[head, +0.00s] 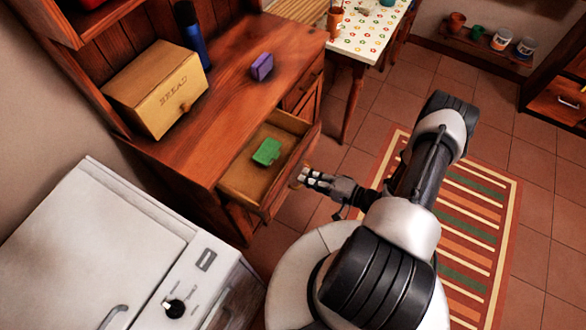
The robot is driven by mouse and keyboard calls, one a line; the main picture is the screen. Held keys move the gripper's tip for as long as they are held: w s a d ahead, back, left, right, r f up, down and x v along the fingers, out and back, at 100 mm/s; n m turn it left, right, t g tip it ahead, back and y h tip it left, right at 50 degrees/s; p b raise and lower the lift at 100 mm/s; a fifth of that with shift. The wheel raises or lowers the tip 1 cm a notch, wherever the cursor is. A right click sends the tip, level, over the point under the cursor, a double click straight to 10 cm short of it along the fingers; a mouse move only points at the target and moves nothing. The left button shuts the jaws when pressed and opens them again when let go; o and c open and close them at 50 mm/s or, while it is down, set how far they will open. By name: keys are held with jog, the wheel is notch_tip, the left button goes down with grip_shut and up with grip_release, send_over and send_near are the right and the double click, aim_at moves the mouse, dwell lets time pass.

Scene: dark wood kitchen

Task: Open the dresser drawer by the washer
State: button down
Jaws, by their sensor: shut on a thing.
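The wooden dresser (215,125) stands at the left middle, beside the white washer (95,250) at the lower left. Its drawer (240,193) on the washer side is pulled out, with its pale inside showing. A green object (266,152) lies in the drawer. My gripper (303,176) is at the drawer's front, shut on the drawer's knob, which is mostly hidden by the fingers. The other drawer (303,86), farther from the washer, looks closed.
A bread box (158,90), a blue bottle (191,35) and a purple object (262,67) stand on the dresser top. A table with a spotted cloth (365,35) is beyond. A striped rug (465,215) covers floor at right.

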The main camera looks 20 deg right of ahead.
jog(key=shift+f+v, duration=0.15)
jog(key=shift+v, duration=0.65)
jog(key=shift+f+v, duration=0.2)
jog(key=shift+v, duration=0.65)
jog(key=c, duration=1.7)
grip_release()
jog(key=v, duration=1.2)
jog(key=shift+o, duration=0.5)
